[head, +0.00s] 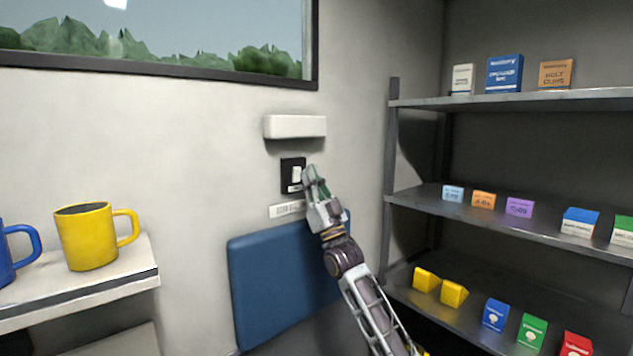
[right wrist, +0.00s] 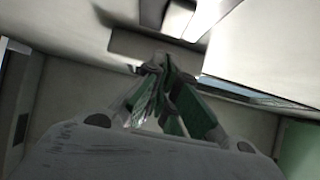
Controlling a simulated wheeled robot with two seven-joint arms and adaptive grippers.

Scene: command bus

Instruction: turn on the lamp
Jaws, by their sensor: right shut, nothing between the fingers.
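The lamp (head: 295,127) is a white bar fixed to the wall below the window; its face looks plain white and I cannot tell whether it is lit. Below it is a black wall switch (head: 287,177) with a white rocker, partly covered by my right gripper. My right gripper (head: 307,170) is shut and empty, its tips at the right side of the switch; I cannot tell whether they touch it. In the right wrist view the shut fingers (right wrist: 164,62) point at the dark switch plate (right wrist: 135,45) and its white rocker (right wrist: 178,18). My left gripper is not in view.
A white label (head: 287,209) is under the switch, above a blue panel (head: 270,285). A shelf unit (head: 500,100) with small boxes stands to the right. A yellow mug (head: 88,240) and a blue mug (head: 8,255) stand on a ledge (head: 140,270) at left.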

